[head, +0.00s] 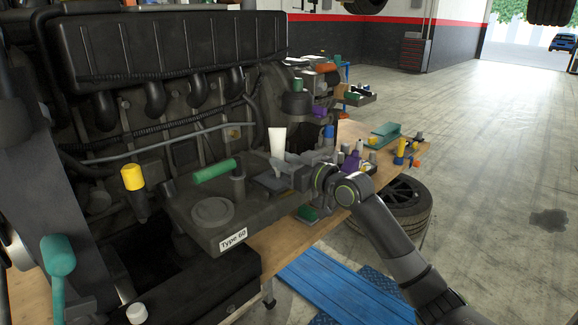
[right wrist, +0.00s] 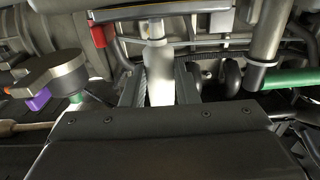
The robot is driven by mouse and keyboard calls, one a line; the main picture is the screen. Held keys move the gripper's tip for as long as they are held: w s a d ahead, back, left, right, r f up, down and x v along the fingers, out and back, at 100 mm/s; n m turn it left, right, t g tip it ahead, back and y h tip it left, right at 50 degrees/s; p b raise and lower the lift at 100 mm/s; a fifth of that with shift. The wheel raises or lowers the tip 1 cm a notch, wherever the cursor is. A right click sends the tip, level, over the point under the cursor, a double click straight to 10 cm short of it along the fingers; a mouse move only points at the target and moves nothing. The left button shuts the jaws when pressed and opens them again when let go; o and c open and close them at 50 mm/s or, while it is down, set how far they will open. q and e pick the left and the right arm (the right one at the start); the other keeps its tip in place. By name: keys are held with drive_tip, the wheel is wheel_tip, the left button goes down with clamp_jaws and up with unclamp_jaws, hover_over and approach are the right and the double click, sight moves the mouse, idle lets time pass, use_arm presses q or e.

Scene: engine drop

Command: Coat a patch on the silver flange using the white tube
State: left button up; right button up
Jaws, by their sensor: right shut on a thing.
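The white tube (head: 277,142) stands upright in my right gripper (head: 276,183), above the far end of a dark block beside the engine. In the right wrist view, the white tube (right wrist: 160,86) sits between the two fingers of my right gripper (right wrist: 160,88), which is shut on it. Its lower part is hidden by the gripper in the head view. I cannot tell for certain which part is the silver flange; a flat grey disc (head: 213,212) lies on top of the dark block. My left gripper is not in view.
The dark block (head: 238,226) carries a "Type 60" label and a green-handled tool (head: 214,171). The large engine (head: 190,90) fills the left. Several small parts crowd the wooden bench (head: 265,243) to the right. A tyre (head: 403,205) and blue boards (head: 340,290) are below.

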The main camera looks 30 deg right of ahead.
drive_tip(key=shift+b+x, duration=0.4)
drive_tip(key=shift+x, duration=0.5)
drive_tip(key=shift+w+a+f+b, duration=0.15)
drive_tip(key=shift+w+b, duration=0.7)
drive_tip(key=shift+w, duration=0.45)
drive_tip(key=shift+b+x, duration=0.3)
drive_tip(key=shift+x, duration=0.65)
drive_tip(key=shift+s+d+r, duration=0.1)
drive_tip(key=shift+d+r, duration=0.1)
